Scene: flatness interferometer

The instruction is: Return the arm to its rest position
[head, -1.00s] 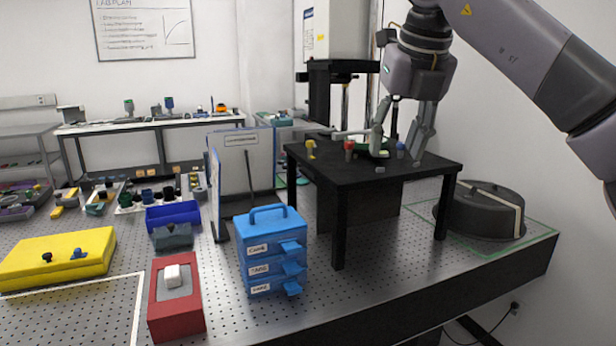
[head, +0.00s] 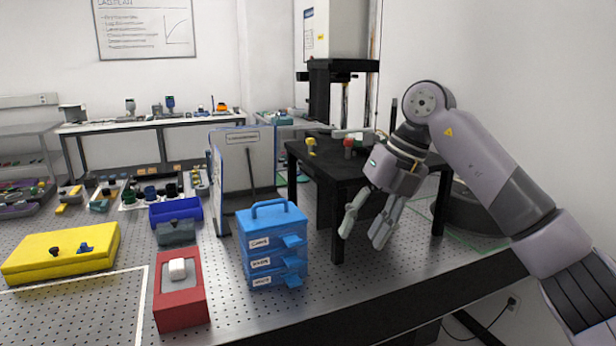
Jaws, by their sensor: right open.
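My right arm comes in from the lower right of the head view. Its gripper (head: 363,243) points down in front of the black stand table (head: 318,163), near its front legs. The two fingers are apart with nothing between them. The gripper is to the right of the blue drawer box (head: 272,248) and apart from it. The arm hides the right part of the black table and much of the dark round lid (head: 470,214) behind. My left gripper is not in view.
A red block with a white piece (head: 180,300), a yellow case (head: 60,250) and a blue bin (head: 176,212) stand on the perforated bench at left. An upright panel (head: 242,170) stands beside the black table. The bench's front edge runs below my gripper.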

